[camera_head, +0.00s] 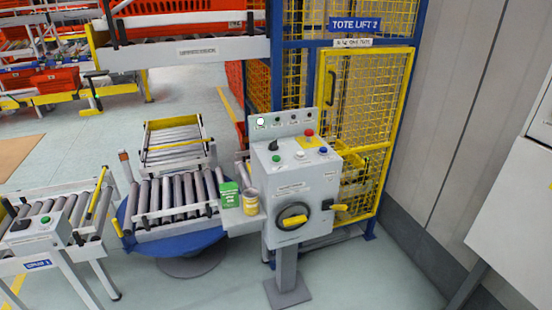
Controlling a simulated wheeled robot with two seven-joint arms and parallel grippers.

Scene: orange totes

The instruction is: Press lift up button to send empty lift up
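A grey control box (302,185) stands on a post in the middle of the head view. Its sloped top has a green button (276,158), a white button (300,155), a blue button (323,150), a black button (273,145) and a red button (309,132). Their labels are too small to read, so I cannot tell which one is lift up. A lamp (260,121) at the left of the box's upper strip glows whitish green. The caged tote lift (370,120), signed "TOTE LIFT 2", stands behind, its yellow mesh door seemingly shut. Neither of my grippers is in view.
A roller turntable (180,235) and roller conveyor (70,215) with its own small button box (35,230) stand to the left. A green container (230,195) and yellow can (250,201) sit beside the control box. Bare floor (350,280) lies in front right.

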